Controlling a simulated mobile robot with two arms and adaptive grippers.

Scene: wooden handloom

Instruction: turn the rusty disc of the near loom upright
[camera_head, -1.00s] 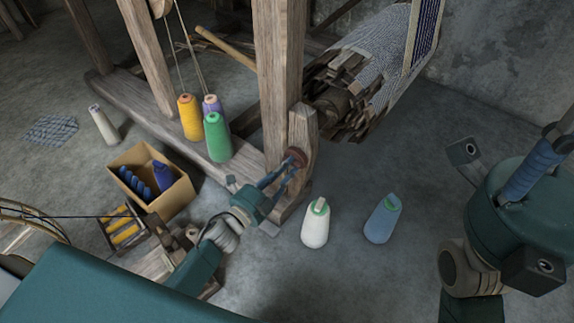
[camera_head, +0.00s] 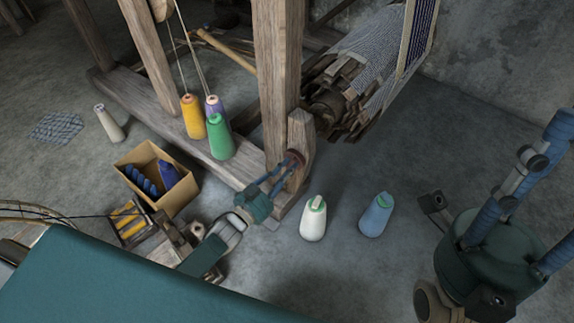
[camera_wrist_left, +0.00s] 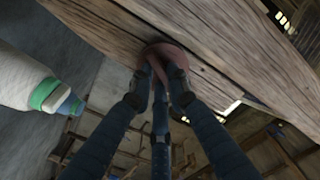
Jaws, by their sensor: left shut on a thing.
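The rusty disc (camera_head: 294,158) is on the side of the near loom's short upright post (camera_head: 302,131), low at the front right leg. My left gripper (camera_head: 284,171) reaches it from the lower left and is shut on it. In the left wrist view the blue fingers (camera_wrist_left: 160,79) close on the reddish-brown disc (camera_wrist_left: 164,54) against the wooden beam (camera_wrist_left: 215,50). The fingers hide much of the disc, so I cannot tell its exact angle. Parts of my right arm show at the right edge; its fingertips do not show clearly.
Yellow (camera_head: 193,117), purple and green (camera_head: 220,138) cones stand on the loom's base beam. A cardboard box (camera_head: 180,196) sits left of my left arm. Open floor lies right.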

